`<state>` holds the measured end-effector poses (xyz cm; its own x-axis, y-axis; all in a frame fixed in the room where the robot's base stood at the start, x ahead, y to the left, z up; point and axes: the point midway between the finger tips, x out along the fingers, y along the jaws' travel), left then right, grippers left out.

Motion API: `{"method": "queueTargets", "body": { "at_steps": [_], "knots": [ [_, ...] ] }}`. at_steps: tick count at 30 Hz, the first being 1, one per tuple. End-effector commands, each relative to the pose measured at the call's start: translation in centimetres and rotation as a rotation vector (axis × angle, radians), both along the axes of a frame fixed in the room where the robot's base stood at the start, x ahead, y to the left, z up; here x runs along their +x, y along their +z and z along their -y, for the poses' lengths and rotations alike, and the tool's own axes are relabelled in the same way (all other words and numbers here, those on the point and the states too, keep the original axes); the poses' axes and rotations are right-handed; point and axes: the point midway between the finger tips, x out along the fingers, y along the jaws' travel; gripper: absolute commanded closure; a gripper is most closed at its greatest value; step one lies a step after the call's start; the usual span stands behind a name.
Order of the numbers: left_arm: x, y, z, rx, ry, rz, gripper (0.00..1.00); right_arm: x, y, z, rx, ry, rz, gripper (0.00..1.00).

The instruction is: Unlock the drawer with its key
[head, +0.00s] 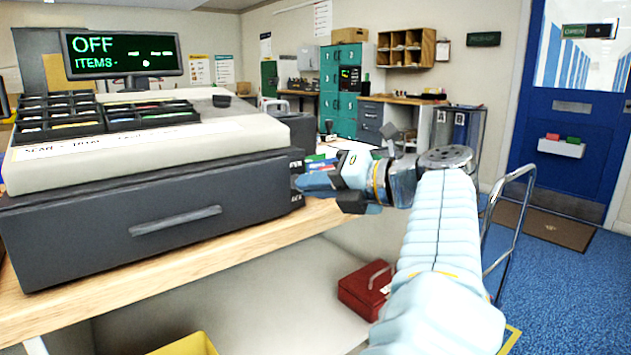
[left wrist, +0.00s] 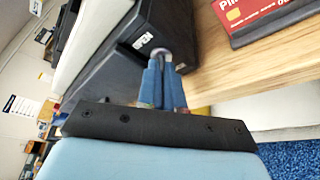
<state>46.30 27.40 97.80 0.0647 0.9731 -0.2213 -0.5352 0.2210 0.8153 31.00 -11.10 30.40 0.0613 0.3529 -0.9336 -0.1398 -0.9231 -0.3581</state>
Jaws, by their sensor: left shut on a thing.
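The dark grey drawer (head: 90,235) with a bar handle sits under a cream counter unit at the left of the head view. It looks closed. My left gripper (head: 312,185) is at the drawer's right end, its fingers pointing left towards the side with white lettering. In the left wrist view the fingers (left wrist: 163,85) are close together on a small grey rounded piece (left wrist: 160,54), which looks like the key; most of it is hidden. The drawer's dark face (left wrist: 125,65) is just beyond the tips. I cannot tell whether the key touches it. No keyhole is discernible. My right gripper is not in view.
The wooden counter (head: 200,258) runs under the drawer. Black trays (head: 150,115) and an OFF display (head: 122,54) are on top. A red box (head: 365,290) is below at the right. A red card (left wrist: 248,15) lies near the gripper.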

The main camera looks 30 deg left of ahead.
Motion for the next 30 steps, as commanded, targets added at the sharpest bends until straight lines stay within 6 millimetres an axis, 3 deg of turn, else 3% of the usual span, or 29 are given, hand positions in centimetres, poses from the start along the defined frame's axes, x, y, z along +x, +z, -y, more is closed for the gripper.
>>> {"method": "queueTargets", "body": {
  "at_steps": [18, 30],
  "knots": [
    [-0.4, 0.1, -0.1, -0.226, -0.003, 0.532, 1.0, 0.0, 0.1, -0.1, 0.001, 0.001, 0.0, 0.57],
    [-0.6, 0.1, -0.2, -0.332, -0.001, 0.788, 1.0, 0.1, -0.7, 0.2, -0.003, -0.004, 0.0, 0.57]
  ]
}}
